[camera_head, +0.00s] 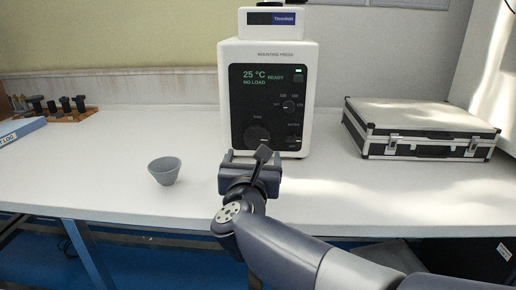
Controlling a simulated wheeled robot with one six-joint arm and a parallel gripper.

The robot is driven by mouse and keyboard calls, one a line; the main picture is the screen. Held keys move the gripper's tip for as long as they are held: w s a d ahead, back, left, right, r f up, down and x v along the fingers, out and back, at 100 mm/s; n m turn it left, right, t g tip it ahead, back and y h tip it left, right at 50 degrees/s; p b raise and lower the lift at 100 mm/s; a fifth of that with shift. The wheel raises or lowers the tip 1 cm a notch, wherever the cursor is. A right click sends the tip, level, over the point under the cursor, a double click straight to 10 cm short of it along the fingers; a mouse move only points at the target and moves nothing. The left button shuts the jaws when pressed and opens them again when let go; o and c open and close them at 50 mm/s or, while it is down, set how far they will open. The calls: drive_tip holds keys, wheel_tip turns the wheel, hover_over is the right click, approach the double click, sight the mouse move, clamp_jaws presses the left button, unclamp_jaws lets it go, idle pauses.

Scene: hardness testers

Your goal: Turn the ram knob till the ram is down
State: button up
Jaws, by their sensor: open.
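The mounting press (223,95) is a white machine with a black front panel. Its display (262,78) reads 25 °C, READY and NO LOAD. The large dark ram knob (257,134) is at the lower left of the panel, and its lower part is close to my gripper in the picture. My gripper (252,157) is open and empty, in front of the press and just below the knob. I cannot tell how far it is from the knob in depth. The ram itself is not visible.
A smaller dial (289,105) and a lower knob (293,141) are on the panel's right. A grey cup (164,171) stands left of my gripper on the white bench (110,205). A silver case (420,128) lies right. A wooden rack (72,116) is far left.

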sight(257, 137)
drive_tip(key=w, duration=0.5)
drive_tip(key=w+b, duration=0.1)
drive_tip(key=w, duration=0.4)
drive_tip(key=shift+w+d, duration=0.2)
drive_tip(key=shift+w, duration=0.2)
drive_tip(key=shift+c, duration=0.4)
drive_tip(key=c, duration=0.9)
